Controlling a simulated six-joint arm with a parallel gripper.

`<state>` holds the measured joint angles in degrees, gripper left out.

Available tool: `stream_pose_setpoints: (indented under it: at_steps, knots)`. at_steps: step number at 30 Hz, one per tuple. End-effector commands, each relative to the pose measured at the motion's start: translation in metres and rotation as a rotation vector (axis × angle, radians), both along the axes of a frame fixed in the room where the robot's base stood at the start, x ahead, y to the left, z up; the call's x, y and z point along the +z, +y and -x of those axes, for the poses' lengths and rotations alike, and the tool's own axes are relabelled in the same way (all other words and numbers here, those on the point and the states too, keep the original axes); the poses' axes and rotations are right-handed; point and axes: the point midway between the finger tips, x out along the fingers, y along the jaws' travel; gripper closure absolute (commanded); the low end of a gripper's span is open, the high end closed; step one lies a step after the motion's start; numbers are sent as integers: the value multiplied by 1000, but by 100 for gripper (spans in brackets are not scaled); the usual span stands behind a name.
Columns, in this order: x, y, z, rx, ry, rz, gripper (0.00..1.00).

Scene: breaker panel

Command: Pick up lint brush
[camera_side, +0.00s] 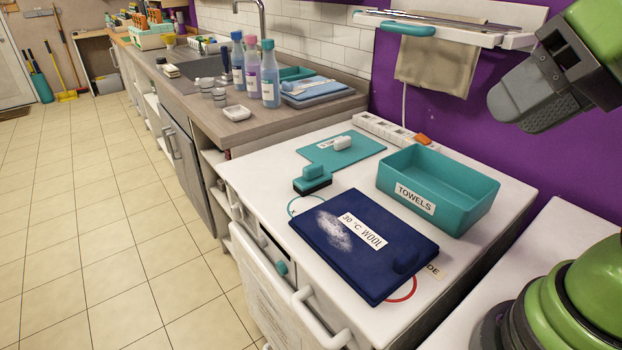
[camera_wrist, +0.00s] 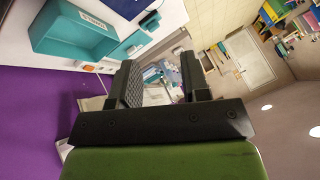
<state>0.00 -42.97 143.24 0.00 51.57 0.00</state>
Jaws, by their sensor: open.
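The lint brush (camera_side: 313,180), a small block with a teal handle and a dark base, sits on the white counter left of the dark blue folded cloth. It also shows near the top of the wrist view (camera_wrist: 150,20). The dark blue cloth (camera_side: 365,243) has a "30 °C WOOL" label and a patch of white lint. My gripper (camera_side: 535,100) is at the upper right of the side view, high above the counter and well away from the brush. In the wrist view its two dark fingers (camera_wrist: 163,78) are apart with nothing between them.
A teal "TOWELS" bin (camera_side: 437,188) stands behind the cloth. A power strip (camera_side: 385,130) runs along the purple wall. Bottles (camera_side: 270,75) stand on the farther counter.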

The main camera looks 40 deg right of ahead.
Motion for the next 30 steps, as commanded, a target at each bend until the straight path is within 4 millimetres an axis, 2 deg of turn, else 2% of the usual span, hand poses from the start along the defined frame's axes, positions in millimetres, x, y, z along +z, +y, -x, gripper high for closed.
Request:
stream_pose_setpoints:
  at_steps: [5,9,11,20,23,25,30]
  knots:
    - [0,0,0,0,0,0,57]
    - [0,0,0,0,0,0,25]
    - [0,0,0,0,0,0,15]
    - [1,0,-3,2,1,3,15]
    - [5,-2,-17,9,5,19,15]
    - [8,-4,-35,18,8,38,15]
    - [9,-11,-100,52,14,104,15]
